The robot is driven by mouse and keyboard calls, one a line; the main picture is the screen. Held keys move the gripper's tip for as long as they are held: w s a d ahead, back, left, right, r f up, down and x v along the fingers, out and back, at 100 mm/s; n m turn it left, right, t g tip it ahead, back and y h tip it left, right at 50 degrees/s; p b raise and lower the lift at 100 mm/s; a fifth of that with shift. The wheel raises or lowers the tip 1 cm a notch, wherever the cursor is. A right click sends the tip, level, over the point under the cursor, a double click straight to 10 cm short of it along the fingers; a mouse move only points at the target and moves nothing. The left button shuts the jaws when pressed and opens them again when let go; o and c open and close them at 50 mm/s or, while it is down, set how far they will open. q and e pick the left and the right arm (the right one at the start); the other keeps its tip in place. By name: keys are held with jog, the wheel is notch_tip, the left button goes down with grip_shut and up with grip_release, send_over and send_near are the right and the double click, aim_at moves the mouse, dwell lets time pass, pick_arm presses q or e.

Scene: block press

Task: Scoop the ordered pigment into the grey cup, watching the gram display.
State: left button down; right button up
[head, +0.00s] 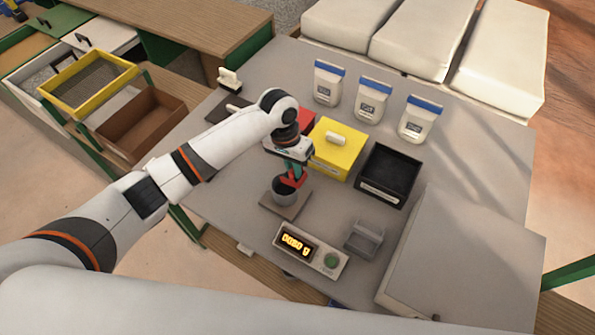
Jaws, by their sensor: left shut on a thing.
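The grey cup (281,197) stands on a small square weighing plate (284,210) in the middle of the table. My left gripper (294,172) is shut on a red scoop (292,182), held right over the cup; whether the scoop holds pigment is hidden. The gram display (296,245) is lit in yellow and seems to read 0080 g, though the digits are small. A yellow box (343,157) has a lid with a white handle on it. A black box (389,172) stands open. A red box (306,117) is mostly behind my arm. My right gripper is not in view.
Several labelled jars with blue lids, one here (369,103), stand at the back. A green button (331,261) sits beside the display. A small grey holder (364,239) and a large grey panel (460,255) are at the right. Trays (135,117) lie off the table, left.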

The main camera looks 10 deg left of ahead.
pick_arm(q)
jog(key=shift+w+a+f+g+h+b, duration=0.15)
jog(key=shift+a+h+b, duration=0.3)
jog(key=shift+b, duration=0.3)
jog(key=shift+w+a+r+g+h+b, duration=0.15)
jog(key=shift+a+h+b, duration=0.15)
jog(key=shift+h+b, duration=0.35)
jog(key=shift+w+a, duration=0.1)
jog(key=shift+a, duration=0.15)
jog(key=shift+w+a+f+g+h+b, duration=0.2)
jog(key=shift+a+g+h+b, duration=0.4)
jog(key=shift+h, duration=0.4)
jog(key=shift+w+a+f+g+h+b, duration=0.1)
jog(key=shift+w+a+g+h+b, duration=0.15)
jog(key=shift+a+h+b, duration=0.5)
jog(key=shift+w+a+f+g+h+b, duration=0.1)
jog(key=shift+w+a+g+h+b, duration=0.3)
jog(key=shift+h+b, duration=0.65)
jog(key=shift+s, duration=0.15)
